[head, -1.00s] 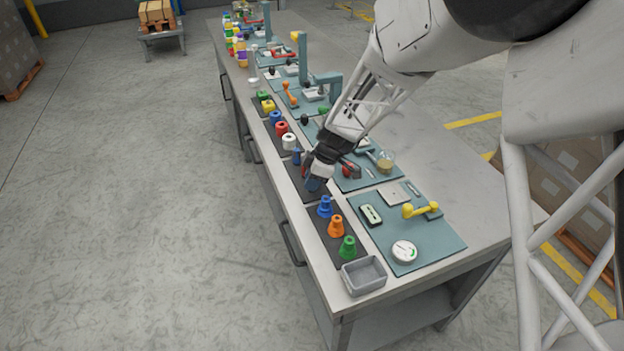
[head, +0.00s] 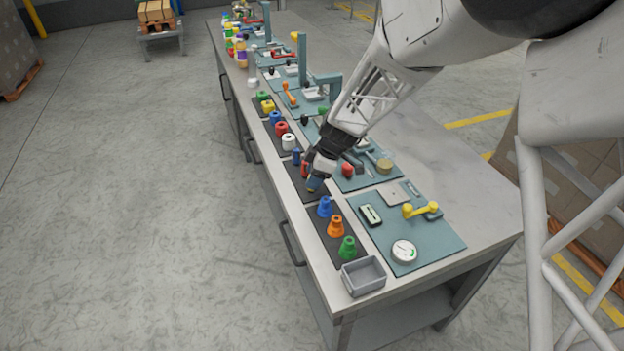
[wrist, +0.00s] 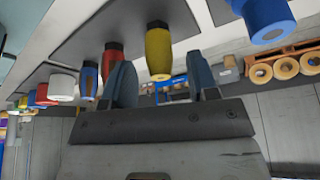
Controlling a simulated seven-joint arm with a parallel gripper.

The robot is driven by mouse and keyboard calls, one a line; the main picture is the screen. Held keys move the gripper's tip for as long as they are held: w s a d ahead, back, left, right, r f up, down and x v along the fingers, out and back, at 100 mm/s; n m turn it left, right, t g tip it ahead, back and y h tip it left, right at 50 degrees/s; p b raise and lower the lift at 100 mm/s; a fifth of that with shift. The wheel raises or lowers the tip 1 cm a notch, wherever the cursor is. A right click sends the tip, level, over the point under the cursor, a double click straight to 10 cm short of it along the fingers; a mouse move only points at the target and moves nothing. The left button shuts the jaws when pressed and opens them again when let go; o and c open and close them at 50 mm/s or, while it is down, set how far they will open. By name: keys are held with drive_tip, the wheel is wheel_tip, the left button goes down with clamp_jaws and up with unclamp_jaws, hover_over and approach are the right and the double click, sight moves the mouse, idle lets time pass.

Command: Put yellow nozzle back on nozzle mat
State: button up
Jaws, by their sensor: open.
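The yellow nozzle (wrist: 158,52) has a black collar and stands on the dark nozzle mat (wrist: 125,25), between my gripper's two spread fingers. The wrist view shows it upside down. A gap shows on both sides of the nozzle, so my gripper (wrist: 163,82) is open and not clamping it. A red nozzle (wrist: 113,62) and a blue nozzle (wrist: 89,80) stand in a row beside it, the red one close to one finger. In the head view my gripper (head: 315,185) is low over the mat and mostly hides the yellow nozzle.
A white spool (head: 289,142) and other coloured spools line the far side. Teal mats with fixtures lie to the right.

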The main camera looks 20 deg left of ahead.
drive_tip(key=v, duration=1)
drive_tip(key=shift+d, duration=0.1)
idle(0.6)
drive_tip(key=shift+d+r, duration=0.1)
drive_tip(key=s+d+r+m+t, duration=0.1)
drive_tip(key=s+d+r+m, duration=0.25)
drive_tip(key=d, duration=0.45)
drive_tip(key=s+d+r+m+h, duration=0.1)
drive_tip(key=s+d+r+m, duration=0.25)
drive_tip(key=d, duration=0.45)
drive_tip(key=s+d+r+m+t, duration=0.1)
drive_tip(key=s+d+r+m, duration=0.2)
drive_tip(key=d, duration=0.5)
drive_tip(key=s+d+r+m+t+h, duration=0.2)
drive_tip(key=s+d+m, duration=1)
drive_tip(key=s+d, duration=0.6)
drive_tip(key=shift+s+d+r+m+h, duration=0.35)
drive_tip(key=shift+s+h, duration=0.25)
drive_tip(key=shift+s, duration=0.3)
drive_tip(key=shift+f, duration=0.1)
